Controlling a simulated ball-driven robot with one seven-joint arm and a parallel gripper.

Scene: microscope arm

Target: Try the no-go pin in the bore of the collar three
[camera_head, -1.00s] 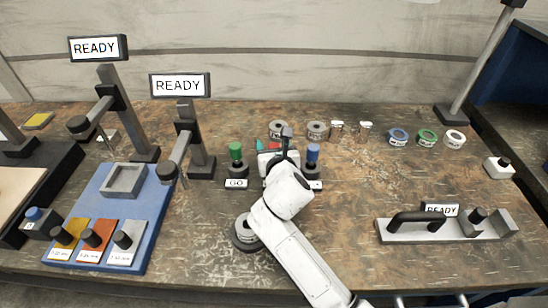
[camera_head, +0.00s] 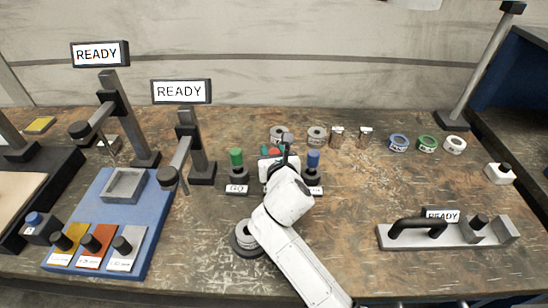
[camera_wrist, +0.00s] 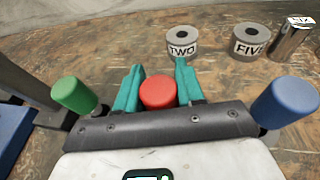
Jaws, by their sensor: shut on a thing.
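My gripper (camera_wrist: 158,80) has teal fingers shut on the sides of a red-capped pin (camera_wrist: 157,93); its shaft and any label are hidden. In the head view my gripper (camera_head: 274,151) is between a green-capped pin (camera_head: 236,158) in a stand marked GO and a blue-capped pin (camera_head: 312,160). Whether the red-capped pin is still seated in a stand cannot be told. Grey collars marked TWO (camera_wrist: 181,45) and FIVE (camera_wrist: 251,43) stand beyond my fingers. A grey ring (camera_head: 246,237) sits in a dark round base left of my forearm. No collar marked three is readable.
Two posts with READY signs (camera_head: 181,92) stand at the left by a blue tray (camera_head: 112,215). Blue, green and white rings (camera_head: 427,144) lie at the back right. A grey fixture with a black handle (camera_head: 417,228) is at the front right. The table's right middle is clear.

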